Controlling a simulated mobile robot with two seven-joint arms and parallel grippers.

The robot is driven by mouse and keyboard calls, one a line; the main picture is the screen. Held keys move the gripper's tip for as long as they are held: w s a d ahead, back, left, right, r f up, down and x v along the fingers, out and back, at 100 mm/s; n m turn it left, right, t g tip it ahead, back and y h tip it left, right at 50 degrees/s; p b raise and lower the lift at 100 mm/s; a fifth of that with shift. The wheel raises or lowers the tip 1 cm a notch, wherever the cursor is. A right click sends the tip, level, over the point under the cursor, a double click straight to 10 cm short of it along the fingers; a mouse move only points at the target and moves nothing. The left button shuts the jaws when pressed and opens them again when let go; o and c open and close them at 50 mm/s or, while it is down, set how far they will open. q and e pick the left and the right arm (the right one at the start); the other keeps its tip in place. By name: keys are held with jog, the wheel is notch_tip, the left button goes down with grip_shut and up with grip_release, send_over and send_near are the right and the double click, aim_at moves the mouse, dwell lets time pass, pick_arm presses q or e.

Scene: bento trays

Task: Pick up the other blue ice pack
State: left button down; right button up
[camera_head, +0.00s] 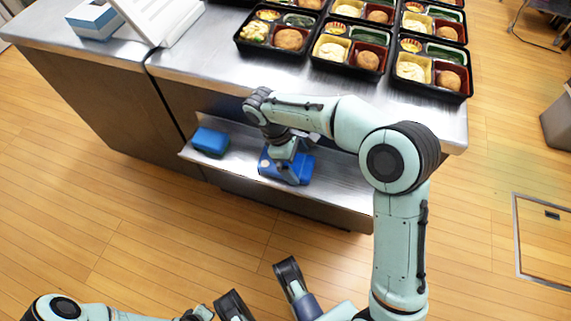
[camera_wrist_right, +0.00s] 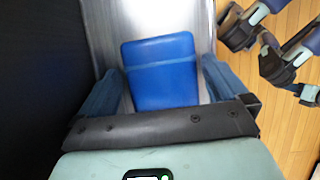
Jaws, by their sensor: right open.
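One blue ice pack (camera_head: 210,141) lies at the left on the low metal shelf. A second blue ice pack (camera_head: 301,164) lies further right on the same shelf, partly hidden by my right gripper (camera_head: 286,162). My right gripper is above this pack, pointing down. In the right wrist view this pack (camera_wrist_right: 160,72) sits between the two spread blue fingers, with narrow gaps visible at its sides. Its near end is hidden by the gripper body. My left arm comes in at the lower left of the head view.
The shelf (camera_head: 335,192) runs low along the counter front. Several filled bento trays (camera_head: 347,73) stand on the counter top (camera_head: 205,62) above it. A white stand and a blue-and-white box (camera_head: 95,20) are at the upper left. The wooden floor in front is mostly clear.

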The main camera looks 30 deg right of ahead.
jog(key=shift+x, duration=0.75)
jog(key=c, duration=0.9)
jog(key=shift+r, duration=0.1)
